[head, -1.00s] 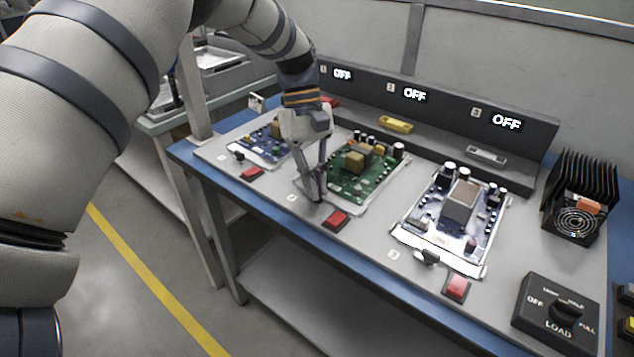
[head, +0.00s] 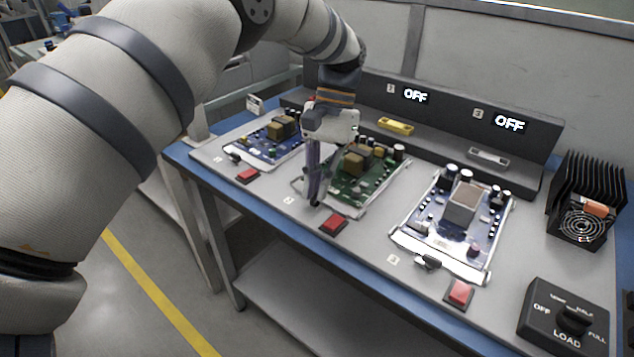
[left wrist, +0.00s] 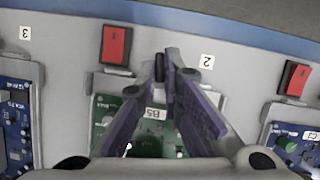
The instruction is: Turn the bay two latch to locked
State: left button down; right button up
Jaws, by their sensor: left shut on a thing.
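The bay two latch is a small dark knob at the front edge of the green board (head: 378,187), near the label 2 (left wrist: 206,60). My left gripper (head: 315,198) points down over it, with its fingertips at the latch. In the left wrist view, the purple fingers of the gripper (left wrist: 169,72) converge with their tips close together on the latch, between the red button (left wrist: 116,44) and the label. My right gripper is not in view.
The bay two button (head: 333,223) sits just right of the fingertips. Displays two (head: 415,95) and three (head: 510,123) read OFF. A load dial (head: 565,315) and black heatsink (head: 587,200) are at right.

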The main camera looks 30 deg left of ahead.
aim_at(329, 193)
pick_arm(q)
jog(key=shift+d+m+y, duration=0.1)
jog(key=shift+m+y, duration=0.2)
jog(key=shift+m, duration=0.5)
jog(key=c, duration=1.7)
grip_release()
jog(key=v, duration=0.7)
jog(key=shift+w+d+r, duration=0.1)
jog(key=shift+r, duration=0.2)
